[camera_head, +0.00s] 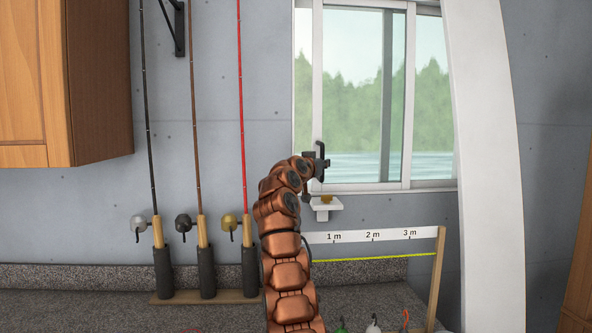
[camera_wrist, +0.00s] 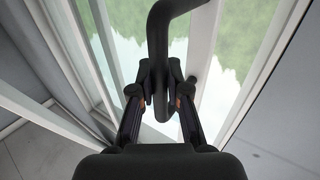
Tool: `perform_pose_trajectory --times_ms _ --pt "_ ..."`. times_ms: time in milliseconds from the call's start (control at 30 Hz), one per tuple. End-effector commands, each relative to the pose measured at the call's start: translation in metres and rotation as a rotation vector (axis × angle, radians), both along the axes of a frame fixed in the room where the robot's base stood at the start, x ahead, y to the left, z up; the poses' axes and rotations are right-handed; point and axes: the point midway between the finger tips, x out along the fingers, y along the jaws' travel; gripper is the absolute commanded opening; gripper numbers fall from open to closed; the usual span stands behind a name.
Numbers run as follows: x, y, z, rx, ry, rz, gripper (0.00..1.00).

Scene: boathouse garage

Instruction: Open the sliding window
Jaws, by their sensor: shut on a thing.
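The sliding window (camera_head: 362,100) has a white frame and stands in the grey wall right of centre in the head view. Its sliding sash (camera_head: 317,60) stands a little right of the left frame, with a narrow strip of trees and water between them. A black bar handle (camera_head: 321,150) is on the sash's left stile; it also shows in the wrist view (camera_wrist: 158,38). My gripper (camera_head: 318,166) is at the handle, and in the wrist view its fingers (camera_wrist: 160,88) are closed on the bar from both sides.
Fishing rods (camera_head: 200,150) stand in a wooden rack to the left, near my arm. A white curved post (camera_head: 490,150) stands right of the window. A wooden cabinet (camera_head: 65,80) hangs upper left.

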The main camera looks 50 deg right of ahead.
Motion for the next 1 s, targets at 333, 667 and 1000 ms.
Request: perform_pose_trajectory --times_ms 333,667,1000 --pt "-0.061 -0.065 0.002 0.002 -0.001 -0.012 0.0" --pt "-0.107 -0.116 0.004 0.001 0.0 -0.013 0.0" --pt "-0.122 -0.134 0.002 0.0 0.0 -0.01 0.0"
